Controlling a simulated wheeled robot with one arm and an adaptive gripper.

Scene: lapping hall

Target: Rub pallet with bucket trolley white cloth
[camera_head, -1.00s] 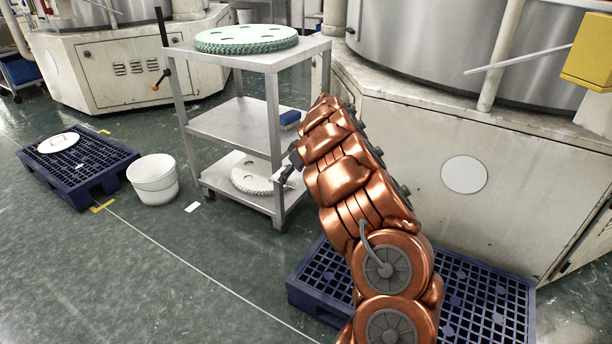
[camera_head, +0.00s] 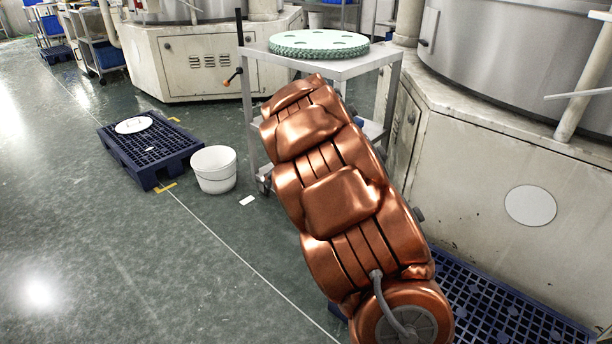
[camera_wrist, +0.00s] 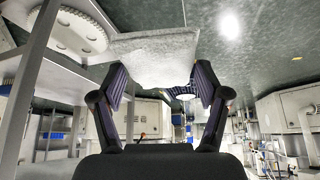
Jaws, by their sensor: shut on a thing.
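My gripper (camera_wrist: 162,85) is shut on a pale white cloth (camera_wrist: 152,58), which spans the gap between its two fingers in the wrist view. A white bucket (camera_head: 214,172) stands just right of this pallet. The grey trolley (camera_head: 330,68) stands behind my arm, its lower shelves mostly hidden. A second blue pallet (camera_head: 510,312) lies at lower right.
A green toothed disc (camera_head: 318,44) sits on the trolley top. Big machines (camera_head: 490,150) stand behind and to the right. A small white piece (camera_head: 246,200) lies on the floor beside the bucket. The floor at left front is clear.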

